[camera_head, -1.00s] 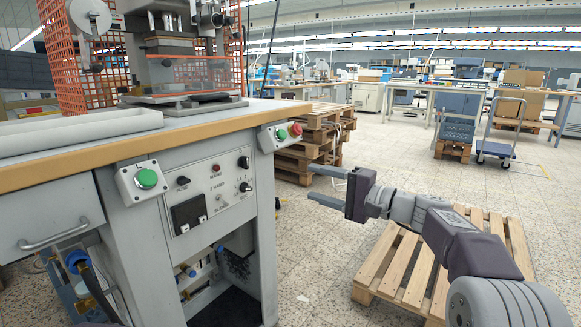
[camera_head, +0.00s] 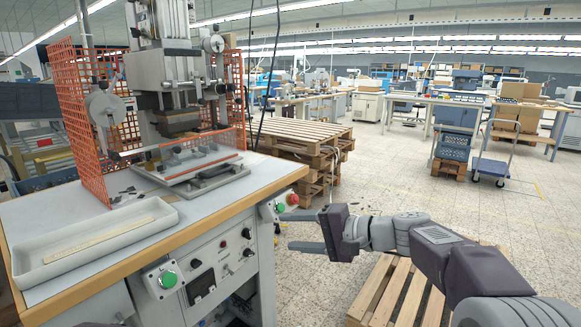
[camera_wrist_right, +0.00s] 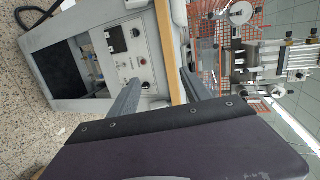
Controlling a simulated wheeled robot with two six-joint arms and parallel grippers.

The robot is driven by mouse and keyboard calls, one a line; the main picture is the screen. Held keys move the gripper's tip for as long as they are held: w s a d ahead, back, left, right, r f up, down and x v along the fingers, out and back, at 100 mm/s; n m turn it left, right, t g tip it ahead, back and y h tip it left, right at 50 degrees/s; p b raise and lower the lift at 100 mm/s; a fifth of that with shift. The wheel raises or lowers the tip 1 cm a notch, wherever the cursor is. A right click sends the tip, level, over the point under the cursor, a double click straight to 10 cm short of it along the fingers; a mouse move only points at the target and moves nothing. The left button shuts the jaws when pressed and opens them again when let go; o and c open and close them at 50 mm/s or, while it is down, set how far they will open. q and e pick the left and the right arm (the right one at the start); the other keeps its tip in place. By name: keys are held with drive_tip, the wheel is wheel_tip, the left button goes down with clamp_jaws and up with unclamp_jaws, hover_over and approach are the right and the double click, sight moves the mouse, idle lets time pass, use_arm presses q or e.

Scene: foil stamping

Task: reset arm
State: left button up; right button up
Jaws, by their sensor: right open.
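My right gripper (camera_head: 302,231) is open and empty, with its two grey fingers pointing left in the head view. It is in the air to the right of the stamping machine's bench, near the red and green buttons. In the right wrist view the open fingers (camera_wrist_right: 160,92) reach toward the bench front, with nothing between them. The stamping press (camera_head: 165,75) stands on the bench, with an orange mesh guard (camera_head: 75,110) at its left. My left gripper is not in view.
A grey tray (camera_head: 150,228) with a pale strip (camera_head: 95,236) lies on the bench's front left. Wooden pallets (camera_head: 310,135) are stacked behind the bench. Another pallet (camera_head: 385,300) lies under my right arm. A blue cart (camera_head: 490,168) stands farther right. Open floor (camera_head: 390,180) lies between.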

drive_tip(key=s+d+f+n+g+h+p, duration=0.1)
drive_tip(key=s+d+g+h+p, duration=0.25)
drive_tip(key=s+p, duration=0.55)
drive_tip(key=s+d+n+g+h+p, duration=0.1)
drive_tip(key=s+d+g+h+p, duration=0.1)
drive_tip(key=s+d+h+p, duration=0.45)
use_arm(q)
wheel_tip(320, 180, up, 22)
drive_tip(key=p, duration=0.2)
use_arm(e)
drive_tip(key=s+d+f+n+h, duration=0.2)
drive_tip(key=s+d+f+n, duration=0.1)
drive_tip(key=s+d+f, duration=0.3)
drive_tip(key=shift+s+d+f+h, duration=0.3)
drive_tip(key=shift+s+f, duration=0.3)
drive_tip(key=shift+s, duration=0.1)
